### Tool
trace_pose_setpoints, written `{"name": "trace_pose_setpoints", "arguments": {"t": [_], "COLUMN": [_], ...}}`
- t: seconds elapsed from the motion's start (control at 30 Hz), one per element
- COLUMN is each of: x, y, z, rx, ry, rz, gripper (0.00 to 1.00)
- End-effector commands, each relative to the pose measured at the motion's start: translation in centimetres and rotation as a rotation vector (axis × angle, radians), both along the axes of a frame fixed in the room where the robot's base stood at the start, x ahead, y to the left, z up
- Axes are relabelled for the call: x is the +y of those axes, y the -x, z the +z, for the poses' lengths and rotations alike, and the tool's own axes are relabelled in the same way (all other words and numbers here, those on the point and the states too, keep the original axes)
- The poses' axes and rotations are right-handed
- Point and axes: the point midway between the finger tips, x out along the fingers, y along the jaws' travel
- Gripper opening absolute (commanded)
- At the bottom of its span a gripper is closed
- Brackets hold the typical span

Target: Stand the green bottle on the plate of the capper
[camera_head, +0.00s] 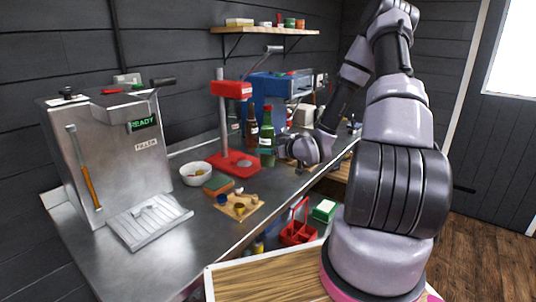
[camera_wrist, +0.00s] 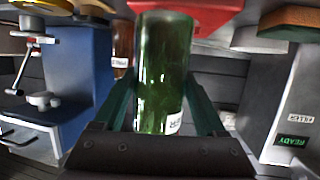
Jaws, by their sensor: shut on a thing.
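The green bottle (camera_head: 267,132) is upright just right of the red capper (camera_head: 232,90) in the head view. My gripper (camera_head: 278,148) reaches in from the right and is shut on it. In the wrist view the green bottle (camera_wrist: 163,70) stands between the two dark green fingers of my gripper (camera_wrist: 160,98), with part of its white label showing. The capper's red base (camera_head: 228,168) carries a round grey plate (camera_head: 243,163), with nothing standing on it. I cannot tell whether the bottle's bottom touches the bench.
A brown bottle (camera_head: 252,128) stands close behind the green one. A blue machine (camera_head: 270,88) is at the back. A white bowl (camera_head: 195,175), a sponge (camera_head: 217,184) and a small wooden board (camera_head: 240,208) lie left and front of the capper. The filler (camera_head: 105,150) stands far left.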

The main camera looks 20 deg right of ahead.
Motion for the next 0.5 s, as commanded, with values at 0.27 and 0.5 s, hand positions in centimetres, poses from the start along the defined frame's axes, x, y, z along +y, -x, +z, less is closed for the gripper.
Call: {"name": "trace_pose_setpoints", "arguments": {"t": [0.27,0.5], "x": [-0.1,0.4], "y": [2.1,2.0], "z": [-0.6,-0.7], "rx": [-0.002,-0.003], "ry": [0.000,-0.001], "rz": [0.160,0.187], "gripper": [0.45,0.45]}}
